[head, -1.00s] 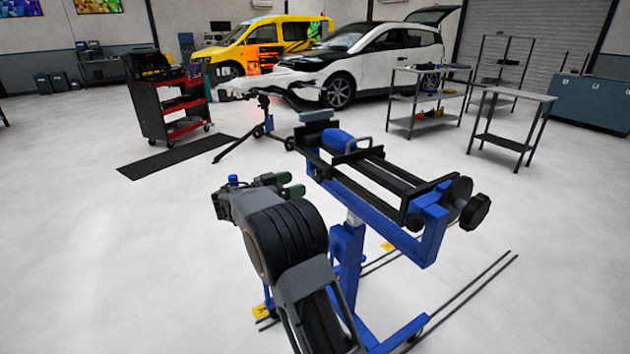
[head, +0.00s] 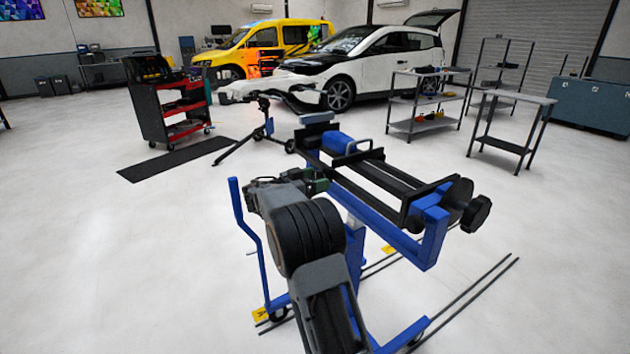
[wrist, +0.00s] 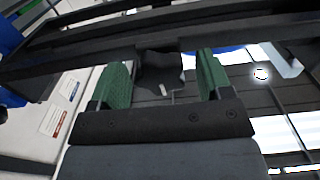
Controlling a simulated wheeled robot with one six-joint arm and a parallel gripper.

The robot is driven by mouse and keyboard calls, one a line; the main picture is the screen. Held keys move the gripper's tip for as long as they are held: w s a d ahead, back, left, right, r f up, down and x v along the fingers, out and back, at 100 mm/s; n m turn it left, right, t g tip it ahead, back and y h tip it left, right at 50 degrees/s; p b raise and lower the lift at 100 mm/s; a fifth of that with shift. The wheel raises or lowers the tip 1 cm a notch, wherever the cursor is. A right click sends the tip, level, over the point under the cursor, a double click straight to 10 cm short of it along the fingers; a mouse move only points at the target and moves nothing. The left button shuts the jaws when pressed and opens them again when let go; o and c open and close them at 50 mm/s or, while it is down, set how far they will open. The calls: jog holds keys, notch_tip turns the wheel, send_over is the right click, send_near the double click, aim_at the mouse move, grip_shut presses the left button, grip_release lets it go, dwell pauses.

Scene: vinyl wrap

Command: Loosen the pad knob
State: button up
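The blue and black stand (head: 432,240) has a long black-railed frame with a blue pad (head: 343,141) near its far end. A dark knob-like part (wrist: 160,70) with a small white mark shows in the wrist view; I take it for the pad knob, but cannot be sure. My gripper (wrist: 163,80) has two green fingers, spread apart, one on each side of that part. I see narrow gaps and no clear contact. A black rail crosses in front and hides the part's upper end. In the head view my gripper (head: 318,180) is beside the frame's left side, below rail height.
Black round knobs (head: 474,213) sit at the frame's near right end. A blue upright handle (head: 245,235) rises left of my arm. A red tool cart (head: 168,108), shelves (head: 430,100) and cars stand farther back. Open floor lies to the left.

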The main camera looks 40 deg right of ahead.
jog(key=c, duration=0.8)
